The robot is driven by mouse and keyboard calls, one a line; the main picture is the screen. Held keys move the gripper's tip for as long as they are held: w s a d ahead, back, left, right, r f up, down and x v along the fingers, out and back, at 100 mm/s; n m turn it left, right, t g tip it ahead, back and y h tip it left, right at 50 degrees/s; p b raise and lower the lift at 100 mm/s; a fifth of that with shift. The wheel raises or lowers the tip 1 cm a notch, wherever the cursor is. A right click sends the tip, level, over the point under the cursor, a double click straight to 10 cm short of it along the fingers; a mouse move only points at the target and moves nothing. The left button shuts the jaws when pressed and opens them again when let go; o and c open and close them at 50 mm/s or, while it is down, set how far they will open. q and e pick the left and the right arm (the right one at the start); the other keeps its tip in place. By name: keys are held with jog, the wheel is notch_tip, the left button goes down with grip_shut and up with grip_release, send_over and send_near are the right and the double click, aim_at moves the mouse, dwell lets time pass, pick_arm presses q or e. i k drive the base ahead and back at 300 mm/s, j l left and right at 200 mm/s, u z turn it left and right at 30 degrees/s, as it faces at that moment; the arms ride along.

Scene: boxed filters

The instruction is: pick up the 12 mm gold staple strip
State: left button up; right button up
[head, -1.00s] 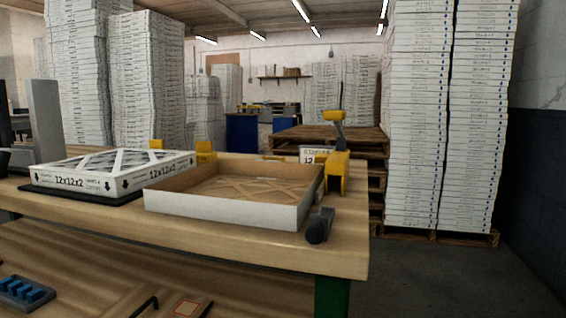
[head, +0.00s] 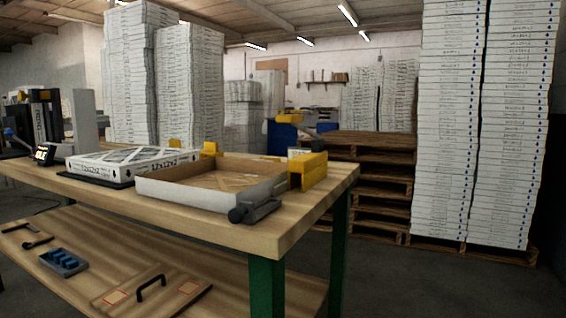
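I cannot make out a gold staple strip in the head view. A small grey tray (head: 63,262) with blue pieces lies on the lower shelf at left, but its contents are too small to tell apart. A dark cylinder-ended grey tool (head: 254,211) sits at the bench top's front edge, by the corner of the open box. Neither of my grippers is in view.
The wooden bench (head: 305,216) holds a boxed filter (head: 130,164), an open shallow box (head: 186,195) and yellow blocks (head: 308,170). The lower shelf (head: 110,248) carries a board with a black handle (head: 151,287). Pallets (head: 385,170) and tall carton stacks stand behind; floor at right is clear.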

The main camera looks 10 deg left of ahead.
aim_at(275, 160)
jog(key=i+l, duration=0.1)
jog(key=l, duration=0.45)
jog(key=i+l+u, duration=0.1)
jog(key=l, duration=0.4)
jog(key=i+l+u, duration=0.2)
jog(key=i+l, duration=0.65)
